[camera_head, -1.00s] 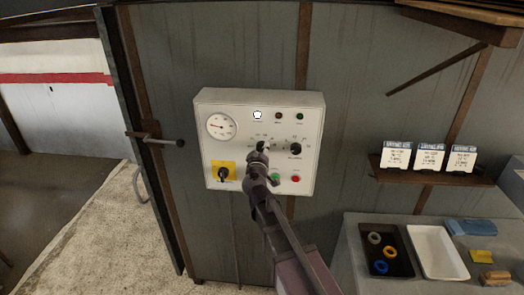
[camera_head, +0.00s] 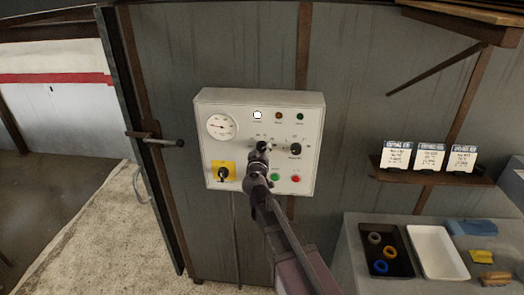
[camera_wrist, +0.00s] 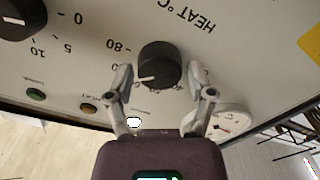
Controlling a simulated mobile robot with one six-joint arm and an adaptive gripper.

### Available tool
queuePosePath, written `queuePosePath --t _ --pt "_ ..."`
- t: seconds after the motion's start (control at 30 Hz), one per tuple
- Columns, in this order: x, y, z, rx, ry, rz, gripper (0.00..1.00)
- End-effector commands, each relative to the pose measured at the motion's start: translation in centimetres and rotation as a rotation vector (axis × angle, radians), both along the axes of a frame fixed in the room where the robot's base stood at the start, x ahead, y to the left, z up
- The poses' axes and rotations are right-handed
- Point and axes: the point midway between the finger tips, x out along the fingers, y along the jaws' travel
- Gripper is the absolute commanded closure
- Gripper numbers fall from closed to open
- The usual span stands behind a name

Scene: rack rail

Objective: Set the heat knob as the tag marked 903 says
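The heat knob (camera_wrist: 158,62) is a dark round knob on the cream control panel (camera_head: 310,125). It shows in the wrist view below upside-down "HEAT °C" lettering. Its white pointer line faces the lower left of that picture, and an 80 is readable at its left. My gripper (camera_wrist: 161,76) has one finger on each side of the knob, with visible gaps and no clear contact. In the head view my gripper (camera_head: 260,152) partly covers the knob. Three white tags, left (camera_head: 398,156), middle (camera_head: 430,157) and right (camera_head: 462,159), stand on a shelf; their numbers are unreadable.
A second black knob (camera_head: 295,149) sits right of the heat knob. A yellow-plated switch (camera_head: 222,173), a gauge (camera_head: 221,126), lamps and a red button (camera_head: 296,179) share the panel. A bench at right holds a black tray (camera_head: 403,262) with rings and a white tray (camera_head: 458,268).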

Motion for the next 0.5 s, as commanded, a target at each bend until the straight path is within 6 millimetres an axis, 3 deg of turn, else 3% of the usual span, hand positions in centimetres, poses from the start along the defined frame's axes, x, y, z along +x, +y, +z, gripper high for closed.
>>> queuePosePath --t 0.5 --pt "-0.2 -0.05 -0.01 0.0 0.0 -0.001 0.08"
